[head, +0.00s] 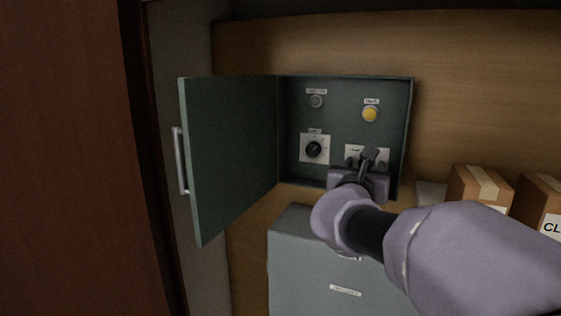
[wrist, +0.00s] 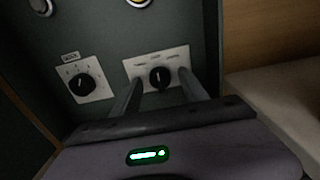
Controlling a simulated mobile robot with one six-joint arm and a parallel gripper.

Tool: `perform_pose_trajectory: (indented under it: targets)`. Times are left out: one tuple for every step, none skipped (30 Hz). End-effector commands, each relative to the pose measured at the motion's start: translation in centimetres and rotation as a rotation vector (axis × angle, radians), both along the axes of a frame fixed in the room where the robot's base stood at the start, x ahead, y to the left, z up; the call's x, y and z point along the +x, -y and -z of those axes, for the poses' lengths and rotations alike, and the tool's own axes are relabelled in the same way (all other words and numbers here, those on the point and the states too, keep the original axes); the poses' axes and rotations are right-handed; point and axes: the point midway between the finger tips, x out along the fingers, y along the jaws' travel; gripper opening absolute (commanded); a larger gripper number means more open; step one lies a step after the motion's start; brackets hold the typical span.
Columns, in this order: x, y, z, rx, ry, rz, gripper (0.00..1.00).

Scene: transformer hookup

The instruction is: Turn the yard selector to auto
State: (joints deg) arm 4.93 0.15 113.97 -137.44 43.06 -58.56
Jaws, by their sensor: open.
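A black rotary knob (wrist: 160,77) sits on a white plate (wrist: 140,66) with several small marks above it, at the lower right of the green control panel. Its pale pointer line looks roughly upright. My gripper (head: 367,158) is in front of this plate, covering most of it in the head view. In the wrist view the open fingers appear on either side of the knob; whether they touch it cannot be told. A second black knob (head: 314,149) sits on a square dial plate to the left. The labels are too small to read, so which is the yard selector is unclear.
The green panel box has its door (head: 232,150) swung open to the left. A grey lamp (head: 316,101) and a yellow lamp or button (head: 370,114) are above the knobs. A grey cabinet (head: 300,245) stands below, and cardboard boxes (head: 478,186) are at the right.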

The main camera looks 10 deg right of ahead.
Motion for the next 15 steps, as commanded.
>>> perform_pose_trajectory:
  targets:
    - [0.01,0.02,0.00,0.000,0.000,0.000,0.52]
    - [0.01,0.02,0.00,0.000,0.000,0.000,0.52]
    - [-0.01,0.01,0.00,0.000,0.000,0.000,0.52]
    - [-0.01,0.01,0.00,0.000,0.000,0.000,0.52]
    - [-0.01,0.00,0.00,0.000,0.000,0.000,0.52]
    - [-0.02,0.00,0.00,0.000,0.000,0.000,0.46]
    - [-0.02,0.00,0.00,0.000,0.000,0.000,0.40]
    - [-0.03,-0.01,0.00,0.000,0.000,0.000,0.34]
    - [-0.03,-0.01,0.00,0.000,0.000,0.000,0.26]
    - [-0.03,-0.01,-0.01,0.000,0.000,0.000,0.20]
    - [-0.04,-0.01,0.00,0.000,0.000,0.000,0.14]
    - [-0.04,-0.01,-0.01,0.000,0.000,0.000,0.07]
    - [-0.04,-0.01,-0.01,0.000,0.000,0.000,0.01]
    - [-0.04,-0.01,-0.01,0.000,0.000,0.000,0.00]
    - [-0.04,-0.01,-0.01,0.000,0.000,0.000,0.00]
